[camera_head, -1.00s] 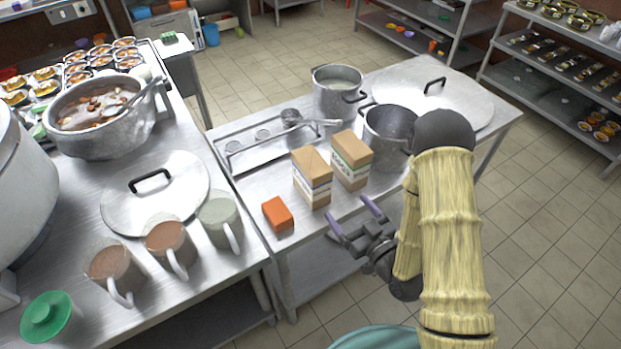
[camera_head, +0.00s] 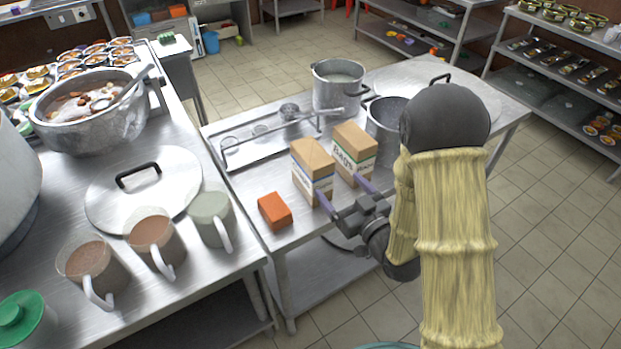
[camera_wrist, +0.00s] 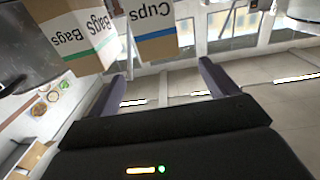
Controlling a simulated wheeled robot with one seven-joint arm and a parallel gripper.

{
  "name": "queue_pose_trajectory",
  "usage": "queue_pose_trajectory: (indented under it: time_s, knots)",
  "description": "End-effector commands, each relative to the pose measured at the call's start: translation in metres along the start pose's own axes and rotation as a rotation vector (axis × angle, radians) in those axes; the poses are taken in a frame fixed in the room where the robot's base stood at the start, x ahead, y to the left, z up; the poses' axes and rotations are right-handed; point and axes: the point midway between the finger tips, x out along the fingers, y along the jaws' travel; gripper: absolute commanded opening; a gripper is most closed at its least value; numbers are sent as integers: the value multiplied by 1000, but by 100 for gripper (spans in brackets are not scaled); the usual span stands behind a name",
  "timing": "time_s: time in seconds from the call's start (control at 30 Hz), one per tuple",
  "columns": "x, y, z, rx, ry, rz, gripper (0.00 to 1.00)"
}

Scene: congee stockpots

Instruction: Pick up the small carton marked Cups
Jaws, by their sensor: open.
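The small Cups carton (camera_head: 313,172) is brown cardboard with a white, blue-striped label. It stands upright near the table's front edge. In the wrist view its Cups label (camera_wrist: 153,22) reads upside down. My gripper (camera_head: 343,194) is open and empty, its purple fingers pointing toward the carton's near side. In the wrist view the carton lies beyond and roughly between the fingertips (camera_wrist: 160,75), with no clear contact seen. A similar Bags carton (camera_head: 355,152) with a green stripe stands just to the right, close beside it. The Cups carton's far side is hidden.
An orange block (camera_head: 274,211) lies left of the cartons. A metal rack tray (camera_head: 250,158) is behind them. An open pot (camera_head: 384,122) stands behind the Bags carton, partly hidden by my arm. Another pot (camera_head: 338,88) and a large lid (camera_head: 425,78) stand farther back.

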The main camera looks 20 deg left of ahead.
Motion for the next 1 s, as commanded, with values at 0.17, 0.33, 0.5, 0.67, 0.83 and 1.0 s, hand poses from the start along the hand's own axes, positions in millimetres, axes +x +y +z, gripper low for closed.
queue_pose_trajectory:
  time_s: [0.17, 0.33, 0.5, 0.67, 0.83, 1.0]
  knots:
    - [27, -1, -3, -1, 2, -3, 85]
    - [55, -1, -3, -1, 3, -4, 85]
    - [72, 0, -1, 0, 0, -1, 85]
    - [74, 0, 0, 1, -1, 0, 85]
    - [74, 0, 0, 0, 0, 0, 85]
    - [89, 0, -2, -1, 1, -2, 85]
